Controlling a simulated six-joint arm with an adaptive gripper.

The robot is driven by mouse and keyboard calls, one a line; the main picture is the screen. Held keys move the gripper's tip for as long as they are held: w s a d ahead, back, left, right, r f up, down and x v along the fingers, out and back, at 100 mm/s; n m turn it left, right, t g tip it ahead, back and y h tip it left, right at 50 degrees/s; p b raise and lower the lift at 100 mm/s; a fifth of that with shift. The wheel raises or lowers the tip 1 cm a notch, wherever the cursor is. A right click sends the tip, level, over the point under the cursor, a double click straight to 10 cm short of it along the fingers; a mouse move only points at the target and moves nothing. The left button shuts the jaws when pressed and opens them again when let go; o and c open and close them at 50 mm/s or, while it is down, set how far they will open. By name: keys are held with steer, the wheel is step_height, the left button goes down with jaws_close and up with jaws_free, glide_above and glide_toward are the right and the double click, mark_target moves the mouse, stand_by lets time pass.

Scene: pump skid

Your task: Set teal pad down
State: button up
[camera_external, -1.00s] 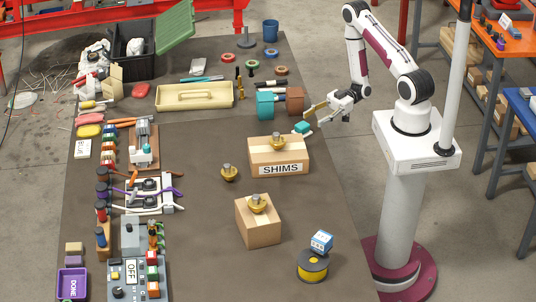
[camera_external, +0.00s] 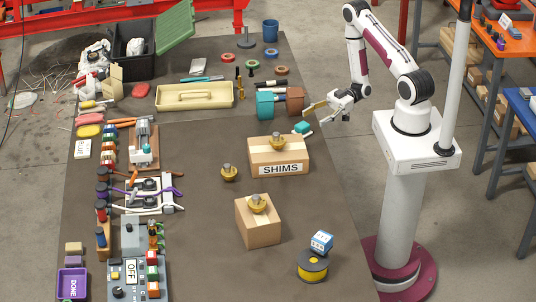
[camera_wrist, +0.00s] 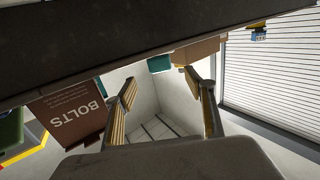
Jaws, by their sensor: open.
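The teal pad (camera_external: 302,127) is a small block near the right edge of the dark table, by the back right corner of the SHIMS box (camera_external: 279,168). A teal patch, likely the pad, shows in the wrist view (camera_wrist: 160,63) beyond my fingertips, beside a tan cardboard surface. My gripper (camera_external: 317,112) is just above and right of the pad, at the table's edge. In the wrist view my gripper (camera_wrist: 160,82) has its yellow-padded fingers spread apart with nothing between them. Whether the pad's underside rests flat is hidden.
A brass-coloured knob (camera_external: 277,143) sits on the SHIMS box. A smaller carton (camera_external: 258,224) with another knob is nearer. Open table lies around the loose knob (camera_external: 229,173).

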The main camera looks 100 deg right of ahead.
step_height(320, 180, up, 13)
steer(key=shift+w+a+r+m+t+h, duration=0.75)
steer(key=shift+w+m+h, duration=1.3)
steer(key=shift+w+h, duration=2.25)
steer(key=shift+w+a+r+m+t+h, duration=0.25)
steer(key=shift+w+r+m+h, duration=1.45)
steer(key=shift+w, duration=4.45)
steer(key=s+a+f+m+g+h, duration=0.2)
steer(key=s+a+m+g+h, duration=0.25)
steer(key=s, duration=0.55)
steer(key=s+a+f+m+g+h, duration=0.2)
steer(key=s+a+m+g+h, duration=0.3)
steer(key=s, duration=0.5)
steer(key=m, duration=0.1)
glide_toward(307, 127)
steer(key=shift+w+d+f+t, duration=0.2)
steer(key=shift+d+t, duration=0.05)
steer(key=shift+d, duration=0.1)
steer(key=shift+w+d+f+t, duration=0.2)
steer(key=shift+d, duration=0.2)
steer(key=shift+d, duration=0.1)
steer(key=shift+x, duration=1.2)
